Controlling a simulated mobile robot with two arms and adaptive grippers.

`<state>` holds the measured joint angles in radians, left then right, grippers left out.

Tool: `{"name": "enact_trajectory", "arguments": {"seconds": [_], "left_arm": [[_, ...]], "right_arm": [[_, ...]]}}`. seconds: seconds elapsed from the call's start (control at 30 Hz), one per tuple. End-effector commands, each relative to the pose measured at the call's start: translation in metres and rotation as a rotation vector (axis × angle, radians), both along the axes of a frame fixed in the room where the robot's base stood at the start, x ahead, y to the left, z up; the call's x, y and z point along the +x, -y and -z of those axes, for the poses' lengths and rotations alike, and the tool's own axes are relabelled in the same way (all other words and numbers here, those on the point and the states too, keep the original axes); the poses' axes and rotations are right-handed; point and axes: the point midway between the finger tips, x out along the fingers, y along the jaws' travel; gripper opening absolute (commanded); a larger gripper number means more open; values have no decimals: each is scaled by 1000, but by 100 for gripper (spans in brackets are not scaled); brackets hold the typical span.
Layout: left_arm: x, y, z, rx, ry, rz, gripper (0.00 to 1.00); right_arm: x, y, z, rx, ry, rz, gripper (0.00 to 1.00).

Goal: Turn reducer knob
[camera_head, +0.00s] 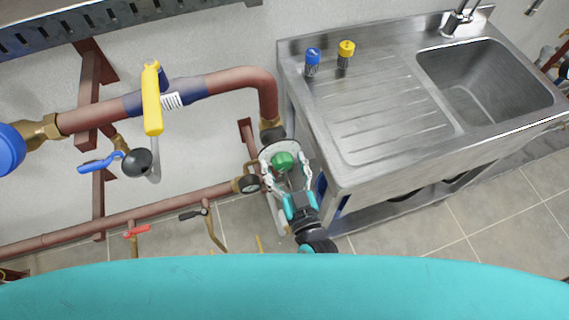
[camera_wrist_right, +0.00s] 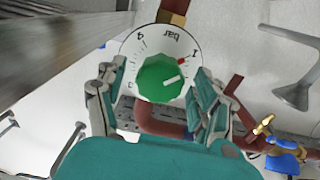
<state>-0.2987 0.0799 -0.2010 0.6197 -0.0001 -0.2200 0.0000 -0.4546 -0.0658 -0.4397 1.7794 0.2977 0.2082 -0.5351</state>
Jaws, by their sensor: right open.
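The green reducer knob (camera_head: 284,161) sits on a round white dial below the bend of the red pipe in the head view. In the right wrist view the knob (camera_wrist_right: 161,79) is in the middle of the dial (camera_wrist_right: 130,48), which carries dark marks, the letters "bar" and a red mark. A white line on the knob points right and slightly up. My right gripper (camera_wrist_right: 157,92) is open, with one finger on each side of the knob. I cannot tell whether the fingers touch it. My left gripper does not show.
A steel sink unit (camera_head: 380,150) stands close on the right, with blue (camera_head: 312,62) and yellow (camera_head: 345,54) capped items on top.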

Motion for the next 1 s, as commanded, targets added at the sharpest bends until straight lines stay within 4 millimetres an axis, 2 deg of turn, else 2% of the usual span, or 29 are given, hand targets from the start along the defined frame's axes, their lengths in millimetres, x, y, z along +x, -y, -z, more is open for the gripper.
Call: {"name": "enact_trajectory", "arguments": {"seconds": [0.07,0.4,0.47,0.77,1.0], "left_arm": [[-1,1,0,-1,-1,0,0],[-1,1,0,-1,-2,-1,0],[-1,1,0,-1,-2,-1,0],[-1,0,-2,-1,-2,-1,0],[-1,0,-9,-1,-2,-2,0]], "right_arm": [[0,0,0,0,0,0,64],[0,0,0,0,0,0,20],[0,0,0,0,0,0,14],[0,0,-1,40,-13,0,14],[0,0,-2,175,-56,-1,14]]}}
